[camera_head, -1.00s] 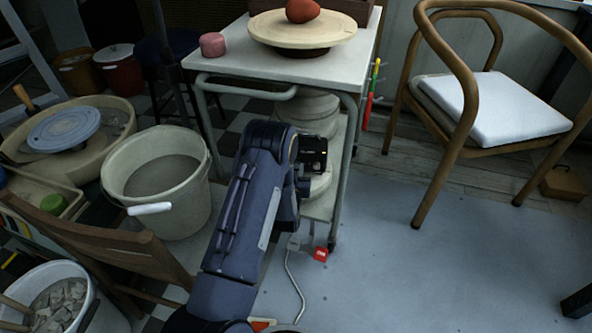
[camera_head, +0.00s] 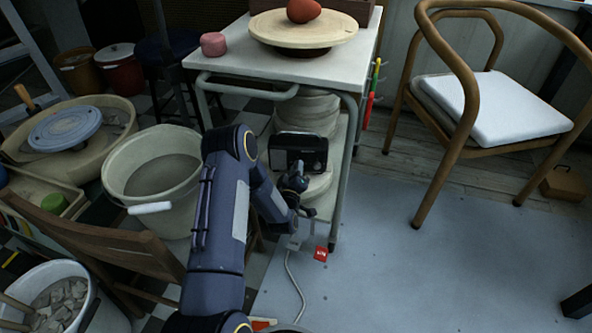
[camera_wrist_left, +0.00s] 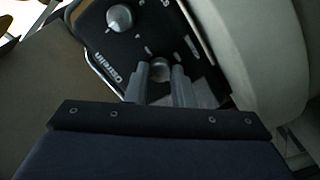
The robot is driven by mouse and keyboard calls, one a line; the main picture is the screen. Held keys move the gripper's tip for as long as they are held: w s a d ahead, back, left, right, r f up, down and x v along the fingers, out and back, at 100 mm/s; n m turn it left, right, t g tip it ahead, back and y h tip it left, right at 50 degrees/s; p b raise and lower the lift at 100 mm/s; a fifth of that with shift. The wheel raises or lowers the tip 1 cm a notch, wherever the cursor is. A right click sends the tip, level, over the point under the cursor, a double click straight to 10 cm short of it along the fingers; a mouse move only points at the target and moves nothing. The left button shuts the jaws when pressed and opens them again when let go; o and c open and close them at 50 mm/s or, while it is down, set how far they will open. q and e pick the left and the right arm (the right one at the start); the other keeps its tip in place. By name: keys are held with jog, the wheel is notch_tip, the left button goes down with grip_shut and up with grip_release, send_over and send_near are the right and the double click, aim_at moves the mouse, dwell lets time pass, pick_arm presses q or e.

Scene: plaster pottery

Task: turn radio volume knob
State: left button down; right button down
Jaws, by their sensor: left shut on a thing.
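The radio (camera_head: 300,146), a dark box with a lighter frame, stands on the cart's lower shelf in front of stacked pale round slabs. My left gripper (camera_head: 299,172) is in front of the radio's lower right part. In the left wrist view the radio's black face (camera_wrist_left: 139,45) is tilted and carries printed lettering and two silver knobs. One knob (camera_wrist_left: 119,17) is free. My left gripper's fingers (camera_wrist_left: 160,80) are closed around the other knob (camera_wrist_left: 159,68), which is partly hidden between them. My right gripper is in neither view.
The cart's top (camera_head: 238,61) holds a wheel disc (camera_head: 300,30) with a red lump. A front cart leg (camera_head: 344,195) stands just right of the gripper. A bucket (camera_head: 150,165) and wooden chair (camera_head: 110,238) crowd the left.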

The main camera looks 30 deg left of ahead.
pick_arm(q)
jog(key=shift+n, duration=0.5)
jog(key=c, duration=1.2)
grip_release()
jog(key=shift+c, duration=0.2)
jog(key=p+v, duration=0.2)
jog(key=v, duration=0.5)
jog(key=shift+s+d+p, duration=0.2)
jog(key=shift+s+p, duration=0.15)
